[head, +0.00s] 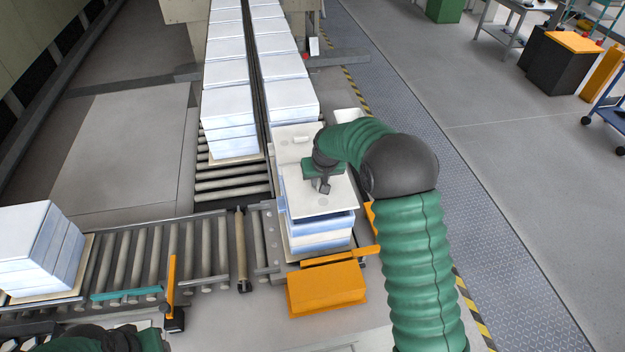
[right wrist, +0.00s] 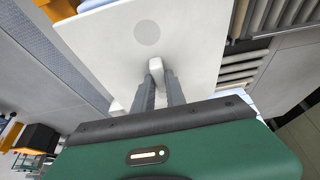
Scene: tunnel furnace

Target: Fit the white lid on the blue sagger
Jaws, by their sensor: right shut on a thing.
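The white lid (head: 305,204) is a flat square plate above the blue sagger (head: 338,222), the top one of a white-blue stack at the end of the conveyor. My right gripper (head: 323,188) is over the lid. In the right wrist view its fingers (right wrist: 160,78) are closed on the small white knob of the lid (right wrist: 195,35). The lid sits slightly askew to the stack, and blue shows below its near and right edges. I cannot tell whether the lid touches the sagger. My left arm shows only in part at the bottom left, its fingers unclear.
A pale plate with a small bar handle (head: 295,140) lies just behind the lid. Rows of white-blue stacks (head: 228,100) run back along the rollers. An orange block (head: 326,289) stands in front of the sagger stack. Another stack (head: 35,245) is at left on a roller conveyor (head: 150,250).

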